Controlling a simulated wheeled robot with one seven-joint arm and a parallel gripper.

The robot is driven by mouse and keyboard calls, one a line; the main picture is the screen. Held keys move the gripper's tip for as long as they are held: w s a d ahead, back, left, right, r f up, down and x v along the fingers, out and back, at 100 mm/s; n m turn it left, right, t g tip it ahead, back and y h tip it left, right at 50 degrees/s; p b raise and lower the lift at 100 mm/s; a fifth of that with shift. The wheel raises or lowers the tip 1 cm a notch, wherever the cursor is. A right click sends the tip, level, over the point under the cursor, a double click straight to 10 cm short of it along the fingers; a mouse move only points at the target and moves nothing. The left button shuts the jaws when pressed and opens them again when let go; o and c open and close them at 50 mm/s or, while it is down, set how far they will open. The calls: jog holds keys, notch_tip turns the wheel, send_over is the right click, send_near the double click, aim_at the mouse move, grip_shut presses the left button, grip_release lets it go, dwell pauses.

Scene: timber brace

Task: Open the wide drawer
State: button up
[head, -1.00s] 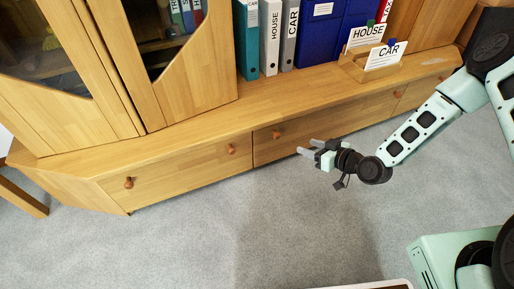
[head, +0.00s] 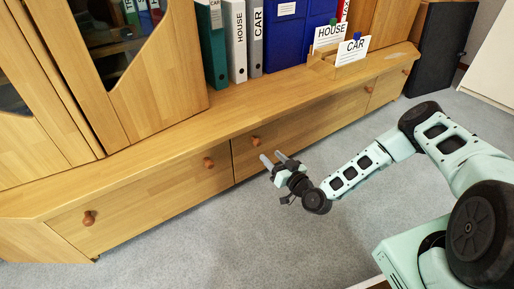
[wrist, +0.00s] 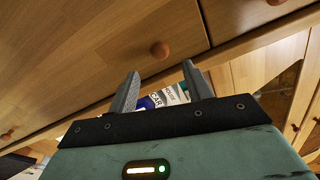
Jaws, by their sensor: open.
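The middle drawer front (head: 310,125) is long, pale wood and shut flush in the low cabinet. Its left round brown knob (head: 256,141) faces my gripper (head: 273,161). My gripper is open and empty, just in front of the knob and apart from it. The wrist view, turned about, shows that knob (wrist: 160,50) beyond my grey fingertips (wrist: 162,82), above the gap between them. The left drawer (head: 150,197) is also long and shut, with two knobs. From the pictures I cannot tell for sure which drawer counts as the wide one.
Binders (head: 237,40) and a wooden card holder (head: 340,66) with HOUSE and CAR cards stand on the cabinet top. A glass-doored cupboard (head: 150,85) rises at the left. The grey carpet (head: 235,235) in front of the drawers is clear.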

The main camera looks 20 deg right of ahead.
aim_at(259, 144)
jog(key=b+x, duration=0.3)
jog(key=x, duration=0.5)
jog(key=shift+w+a+f+b, duration=0.1)
jog(key=shift+w+f+b, duration=0.1)
jog(key=shift+w+b, duration=0.15)
jog(key=shift+w+a+r, duration=0.15)
jog(key=shift+w, duration=0.3)
